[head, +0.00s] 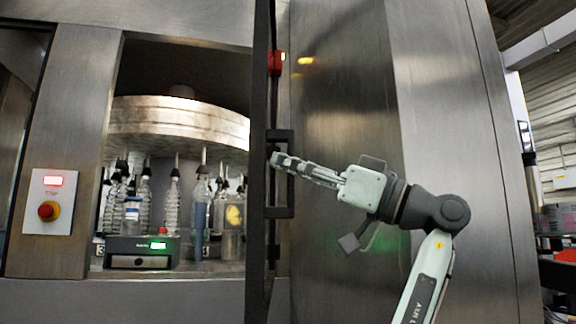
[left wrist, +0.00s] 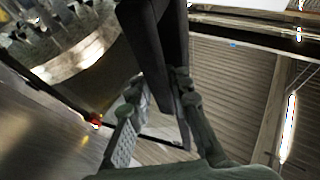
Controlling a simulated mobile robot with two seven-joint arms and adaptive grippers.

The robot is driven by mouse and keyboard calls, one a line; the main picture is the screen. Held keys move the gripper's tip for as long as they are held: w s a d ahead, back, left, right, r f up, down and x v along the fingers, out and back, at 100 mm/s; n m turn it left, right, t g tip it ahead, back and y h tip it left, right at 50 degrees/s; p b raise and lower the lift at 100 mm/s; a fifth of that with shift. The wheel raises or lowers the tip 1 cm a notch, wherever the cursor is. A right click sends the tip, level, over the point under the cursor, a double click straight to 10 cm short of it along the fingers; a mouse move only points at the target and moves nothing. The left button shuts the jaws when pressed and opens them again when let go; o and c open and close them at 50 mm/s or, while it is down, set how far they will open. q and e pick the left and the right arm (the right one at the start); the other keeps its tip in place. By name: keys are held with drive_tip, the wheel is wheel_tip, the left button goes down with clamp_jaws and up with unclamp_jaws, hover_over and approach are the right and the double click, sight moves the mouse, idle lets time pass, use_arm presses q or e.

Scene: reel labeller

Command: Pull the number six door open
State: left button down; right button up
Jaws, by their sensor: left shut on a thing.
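A dark-framed door (head: 262,70) stands swung out and shows nearly edge-on in the head view. A dark bar handle (head: 279,212) is on its right side. I cannot read a number six on the door. My left gripper (head: 280,160) is shut on the handle, reaching it from the right. In the left wrist view the dark handle bar (left wrist: 158,50) runs between the fingers of my left gripper (left wrist: 165,110). The fingertips' contact is partly hidden by the handle. My right gripper is not in view.
Behind the doorway several clear bottles (head: 172,205) stand beneath a round metal carousel (head: 165,118). A small device with a green display (head: 142,251) sits in front. A red stop button (head: 48,210) is on the left pillar. A broad steel panel (head: 335,80) stands right of the door.

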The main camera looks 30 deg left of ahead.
use_arm(q)
drive_tip(key=c, duration=1.4)
unclamp_jaws()
drive_tip(key=shift+s+d, duration=0.1)
drive_tip(key=shift+s, duration=0.05)
drive_tip(key=shift+d, duration=0.1)
drive_tip(key=v, duration=1.2)
